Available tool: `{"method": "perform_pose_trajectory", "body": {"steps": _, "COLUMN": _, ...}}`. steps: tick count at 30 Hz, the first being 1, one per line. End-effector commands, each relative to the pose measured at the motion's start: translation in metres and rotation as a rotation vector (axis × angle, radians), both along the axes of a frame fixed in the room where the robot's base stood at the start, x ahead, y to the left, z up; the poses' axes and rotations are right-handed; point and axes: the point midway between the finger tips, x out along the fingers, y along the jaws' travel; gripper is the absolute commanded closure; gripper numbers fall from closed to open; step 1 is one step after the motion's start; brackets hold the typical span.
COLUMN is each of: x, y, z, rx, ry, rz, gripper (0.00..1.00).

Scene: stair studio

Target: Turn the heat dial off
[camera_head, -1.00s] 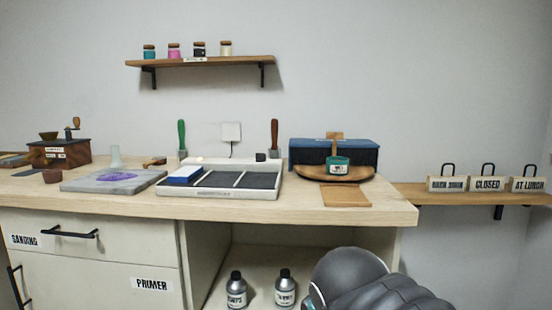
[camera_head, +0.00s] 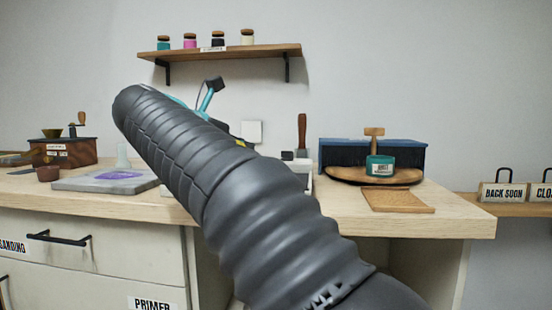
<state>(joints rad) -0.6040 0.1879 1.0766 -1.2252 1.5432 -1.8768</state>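No heat dial can be made out in this view. My arm reaches up from the bottom right to the upper left across the middle of the picture. My gripper (camera_head: 211,88) shows only in part behind the arm, as a dark tip and teal links in front of the wall below the shelf. Whether it is open or shut is hidden. The arm covers most of the white tray on the bench.
The wooden bench (camera_head: 460,217) carries a grey slab (camera_head: 85,183), a brown grinder (camera_head: 62,151), a blue-topped box (camera_head: 400,155), a teal jar (camera_head: 379,166) and a wooden board (camera_head: 397,200). A wall shelf (camera_head: 225,53) holds small jars. Signs (camera_head: 503,193) stand at right.

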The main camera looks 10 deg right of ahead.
Motion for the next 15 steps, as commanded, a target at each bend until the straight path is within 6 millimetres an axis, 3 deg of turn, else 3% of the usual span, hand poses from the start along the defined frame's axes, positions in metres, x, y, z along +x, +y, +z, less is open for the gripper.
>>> {"method": "perform_pose_trajectory", "body": {"steps": 5, "x": 0.007, "y": -0.005, "z": 0.0, "rx": -0.031, "ry": 0.01, "rz": -0.003, "gripper": 1.0}}
{"method": "perform_pose_trajectory", "body": {"steps": 15, "x": 0.044, "y": -0.046, "z": -0.019, "rx": -0.029, "ry": 0.009, "rz": -0.003, "gripper": 1.0}}
